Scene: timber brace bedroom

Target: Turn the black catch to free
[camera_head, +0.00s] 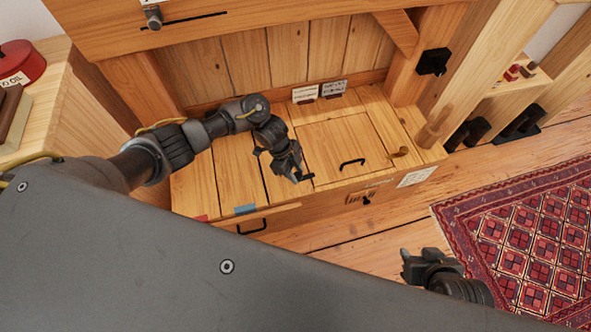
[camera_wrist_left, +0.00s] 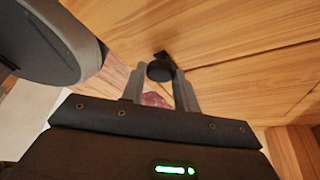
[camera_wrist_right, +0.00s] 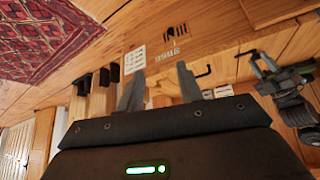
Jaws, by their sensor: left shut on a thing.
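The black catch (camera_head: 308,177) sits on the top of the wooden bench chest (camera_head: 228,175), beside the lid panel (camera_head: 335,140). In the left wrist view it is a dark round knob (camera_wrist_left: 160,71) with a short black arm behind it. My left gripper (camera_head: 295,177) reaches down over the chest, its fingers closed on the sides of the catch. The fingers hide part of the catch in the head view. My right gripper (camera_head: 404,264) is open and empty, apart from the chest; its spread fingers also show in the right wrist view (camera_wrist_right: 158,88).
Two cards (camera_head: 318,91) stand at the back. A drawer handle (camera_head: 252,229) is on the front. A raised wooden panel (camera_head: 200,20) hangs above. The red rug (camera_head: 520,225) lies right.

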